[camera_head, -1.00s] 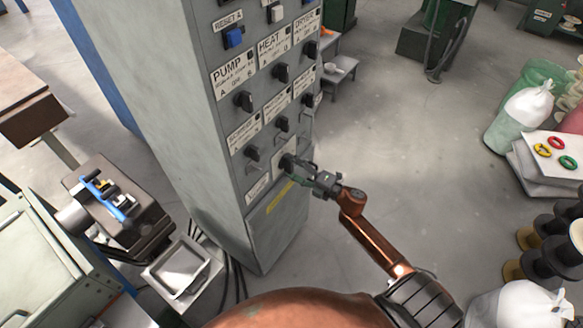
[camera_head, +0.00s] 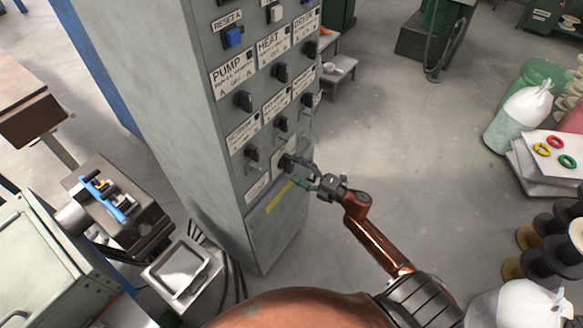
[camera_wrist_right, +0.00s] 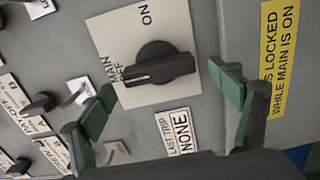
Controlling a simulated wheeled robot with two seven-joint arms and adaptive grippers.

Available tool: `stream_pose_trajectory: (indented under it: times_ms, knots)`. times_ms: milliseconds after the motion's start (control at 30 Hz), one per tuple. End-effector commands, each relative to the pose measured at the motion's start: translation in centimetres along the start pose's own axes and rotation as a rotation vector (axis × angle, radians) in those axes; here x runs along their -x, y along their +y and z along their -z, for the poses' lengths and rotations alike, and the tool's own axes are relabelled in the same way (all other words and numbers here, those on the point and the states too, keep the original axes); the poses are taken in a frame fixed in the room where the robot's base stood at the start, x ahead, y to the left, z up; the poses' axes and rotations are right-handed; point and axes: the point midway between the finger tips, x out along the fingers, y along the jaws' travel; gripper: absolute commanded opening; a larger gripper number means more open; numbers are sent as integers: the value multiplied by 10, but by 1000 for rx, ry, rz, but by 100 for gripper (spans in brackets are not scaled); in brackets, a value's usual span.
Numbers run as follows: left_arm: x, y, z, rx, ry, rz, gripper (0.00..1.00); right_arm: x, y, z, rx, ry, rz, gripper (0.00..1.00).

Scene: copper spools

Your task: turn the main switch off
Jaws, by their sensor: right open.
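The main switch (camera_head: 287,162) is a black rotary knob on a pale plate low on the grey control cabinet. In the right wrist view the main switch (camera_wrist_right: 158,64) has its bar lying towards the OFF label, away from the ON label. My right gripper (camera_head: 314,177) is just off the panel, to the right of the switch. In the wrist view its green-padded fingers (camera_wrist_right: 165,98) are spread wide on both sides below the knob, apart from it and empty. My left gripper is out of view.
The cabinet (camera_head: 190,120) carries several other knobs and a blue reset button (camera_head: 234,37) above. A yellow label (camera_wrist_right: 283,60) sits beside the main switch. A small step stool (camera_head: 340,68) stands behind.

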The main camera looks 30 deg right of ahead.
Motion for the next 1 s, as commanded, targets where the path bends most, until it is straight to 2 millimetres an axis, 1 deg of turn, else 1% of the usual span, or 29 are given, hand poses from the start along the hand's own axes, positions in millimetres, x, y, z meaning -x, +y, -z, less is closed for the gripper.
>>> stream_pose_trajectory:
  times_ms: [33, 100, 300, 400, 500, 667, 1000]
  knots:
    - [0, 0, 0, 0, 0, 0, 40, 12, -1, 0, 0, -2, 3, 84]
    - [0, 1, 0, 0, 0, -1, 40, 27, -2, 0, 0, 0, 4, 84]
    - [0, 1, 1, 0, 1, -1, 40, 68, -1, 0, 0, -1, 3, 84]
    - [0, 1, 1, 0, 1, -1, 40, 83, -1, 0, 1, 0, 3, 84]
    - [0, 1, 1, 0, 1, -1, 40, 93, -1, 0, 1, 0, 2, 84]
    - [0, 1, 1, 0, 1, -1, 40, 100, 0, 0, 2, 1, 0, 84]
    - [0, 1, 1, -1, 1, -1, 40, 100, 0, 0, 2, 1, 0, 84]
